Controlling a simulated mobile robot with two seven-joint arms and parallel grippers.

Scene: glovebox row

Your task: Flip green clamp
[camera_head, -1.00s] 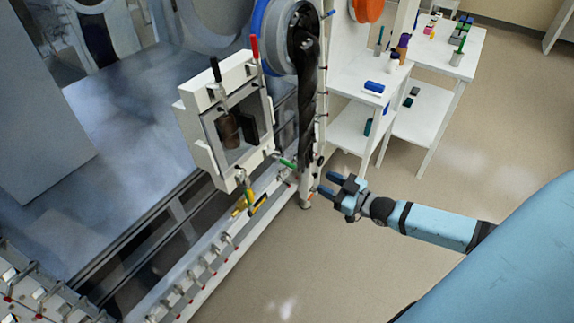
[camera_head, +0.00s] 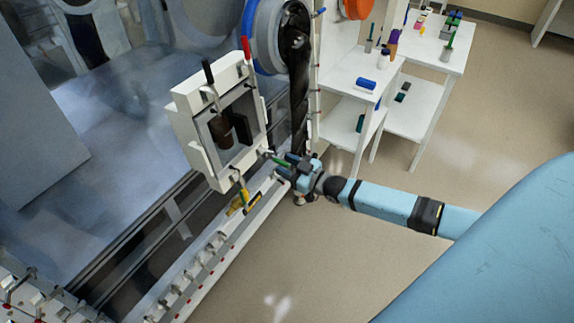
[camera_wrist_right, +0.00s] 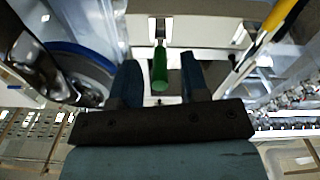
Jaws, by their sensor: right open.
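The green clamp handle (camera_head: 281,163) sticks out at the lower right of the white-framed port box. In the right wrist view the green clamp (camera_wrist_right: 160,68) stands between the two blue fingers of my right gripper (camera_wrist_right: 157,85), which are open and apart from it on both sides. In the head view my right gripper (camera_head: 296,167) is right at the green handle, and its fingers partly overlap the clamp. My left gripper does not show in either view.
The white port box (camera_head: 220,125) carries a red clamp (camera_head: 246,48), a black clamp (camera_head: 208,72) and a yellow clamp (camera_head: 243,194). A glove ring with a black glove (camera_head: 297,60) hangs close beside it. White shelves (camera_head: 360,95) stand to the right; the floor in front is open.

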